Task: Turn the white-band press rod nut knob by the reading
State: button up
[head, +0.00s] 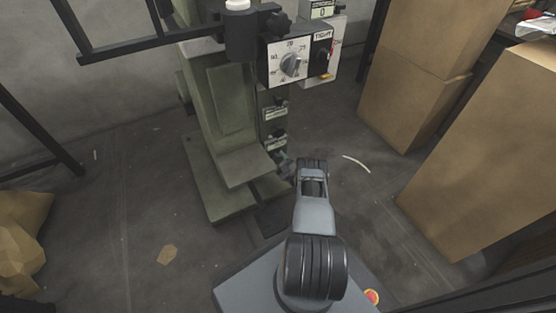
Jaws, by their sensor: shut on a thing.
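The green press (222,110) stands in the upper middle of the head view. Its white dial plate (276,63) carries a grey pointer knob (293,66) among numbers. A counter (322,11) above reads 0. My gripper (286,164) is low at the press's right side, by small labelled plates. It is shut on what appears to be the rod nut knob, small and mostly hidden by the gripper and wrist. A white cap (237,4) tops the black cylinder; no white band shows clearly.
Large cardboard boxes (480,160) stand at the right. A dark metal frame (150,45) crosses the upper left. A crumpled brown bag (20,235) lies at the left edge. The concrete floor (120,230) at left is mostly clear, with small scraps.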

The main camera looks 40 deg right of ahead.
jog(key=m+h, duration=0.1)
jog(key=m, duration=0.2)
jog(key=m+h, duration=0.2)
jog(key=m, duration=0.1)
jog(key=m+h, duration=0.1)
jog(key=m, duration=0.2)
jog(key=shift+w+a+f+t+h, duration=0.1)
jog(key=shift+a+t+h, duration=0.2)
jog(key=shift+t, duration=0.1)
jog(key=m+h, duration=0.2)
jog(key=m, duration=0.2)
jog(key=m+g+h, duration=0.1)
jog(key=m+h, duration=0.1)
jog(key=m, duration=0.3)
jog(key=shift+m+g+h, duration=0.3)
jog(key=o, duration=0.9)
